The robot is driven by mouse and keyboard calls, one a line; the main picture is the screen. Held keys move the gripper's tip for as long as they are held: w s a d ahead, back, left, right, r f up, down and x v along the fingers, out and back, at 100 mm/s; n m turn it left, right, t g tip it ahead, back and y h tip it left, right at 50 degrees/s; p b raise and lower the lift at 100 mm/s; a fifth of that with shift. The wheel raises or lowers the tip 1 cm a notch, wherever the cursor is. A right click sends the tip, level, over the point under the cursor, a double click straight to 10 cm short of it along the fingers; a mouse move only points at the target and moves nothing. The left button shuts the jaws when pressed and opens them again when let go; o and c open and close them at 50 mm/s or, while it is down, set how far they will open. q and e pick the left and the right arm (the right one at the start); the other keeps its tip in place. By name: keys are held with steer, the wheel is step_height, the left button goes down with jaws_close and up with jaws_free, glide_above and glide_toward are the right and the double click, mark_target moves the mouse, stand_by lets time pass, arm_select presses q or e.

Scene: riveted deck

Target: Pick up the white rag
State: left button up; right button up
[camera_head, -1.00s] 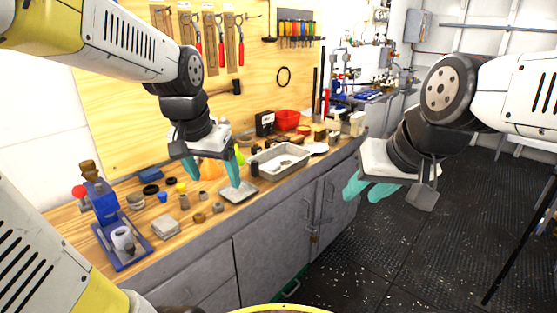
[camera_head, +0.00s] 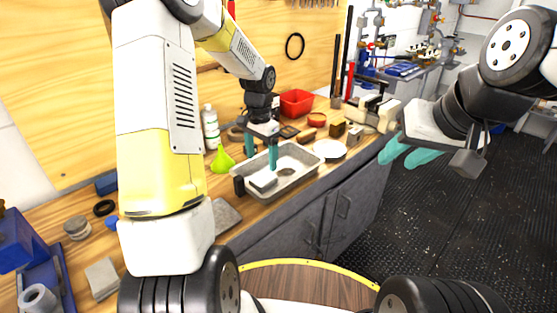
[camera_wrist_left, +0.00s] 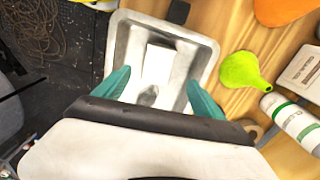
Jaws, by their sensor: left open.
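A pale, folded, flat piece that looks like the white rag (camera_head: 262,181) lies in the grey metal tray (camera_head: 310,178), near its left end. It also shows in the left wrist view (camera_wrist_left: 158,62), beside a darker oval mark (camera_wrist_left: 148,95) on the tray floor. My left gripper (camera_head: 261,158) is over the tray, teal fingers pointing down. In the left wrist view its fingers (camera_wrist_left: 158,78) stand apart on either side of the rag, with nothing held. My right gripper (camera_head: 408,155) hangs in the air right of the bench, its two teal fingers apart and empty.
A green funnel (camera_head: 221,160) and white bottle (camera_head: 210,127) stand behind the tray. A red bin (camera_head: 297,103), a white round dish (camera_head: 330,150) and small blocks are further right. A blue vise (camera_head: 22,250) is at the left. Cabinets front the bench.

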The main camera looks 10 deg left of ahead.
mark_target(263, 178)
arm_select(q)
steer(key=shift+w+f, duration=0.1)
steer(key=shift+f, duration=0.3)
steer(key=f, duration=0.7)
steer(key=shift+d, duration=0.2)
steer(key=shift+c, duration=0.2)
steer(key=c, duration=1.4)
step_height(263, 178, up, 10)
